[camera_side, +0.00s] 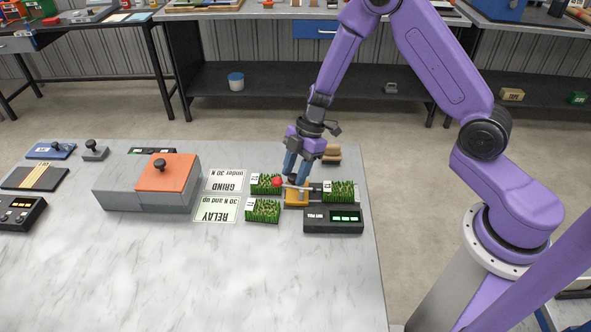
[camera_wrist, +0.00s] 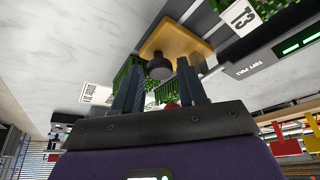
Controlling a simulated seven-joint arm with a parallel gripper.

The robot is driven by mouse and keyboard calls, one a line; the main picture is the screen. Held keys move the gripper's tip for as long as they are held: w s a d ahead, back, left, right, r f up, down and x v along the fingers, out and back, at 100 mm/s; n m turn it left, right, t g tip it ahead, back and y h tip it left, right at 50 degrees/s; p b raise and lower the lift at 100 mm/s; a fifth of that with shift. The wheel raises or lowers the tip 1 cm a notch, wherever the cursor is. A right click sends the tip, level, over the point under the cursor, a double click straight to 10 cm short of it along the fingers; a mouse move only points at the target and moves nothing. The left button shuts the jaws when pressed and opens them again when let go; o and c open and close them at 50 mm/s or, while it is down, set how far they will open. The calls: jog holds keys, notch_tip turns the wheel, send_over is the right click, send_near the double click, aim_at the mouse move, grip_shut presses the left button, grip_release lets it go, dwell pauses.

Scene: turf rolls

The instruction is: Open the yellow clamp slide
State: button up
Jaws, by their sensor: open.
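The yellow clamp slide (camera_side: 296,201) sits at the left end of the black tester with a green display (camera_side: 334,222). In the wrist view the slide (camera_wrist: 185,41) is a yellow plate with a round dark knob (camera_wrist: 159,69). My gripper (camera_side: 295,180) points down just above the slide. In the wrist view my gripper's fingers (camera_wrist: 158,66) are apart, one on each side of the knob; I cannot tell whether they touch it. A turf piece (camera_side: 341,190) with a white tag lies on the tester, right of the slide. A red ball (camera_side: 277,182) shows left of my fingers.
Two other tagged turf pieces, one behind (camera_side: 264,186) and one in front (camera_side: 262,211), lie close left of the slide, beside the GRIND card (camera_side: 226,180) and RELAY card (camera_side: 216,209). A grey box with an orange lid (camera_side: 167,173) stands further left. The table front is clear.

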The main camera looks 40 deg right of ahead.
jog(key=shift+c, duration=0.3)
grip_shut()
jog(key=shift+s+d, duration=0.1)
jog(key=shift+o, duration=0.3)
grip_release()
jog(key=shift+r, duration=0.15)
jog(key=v, duration=1.7)
jog(key=shift+d, duration=0.15)
jog(key=shift+s, duration=0.1)
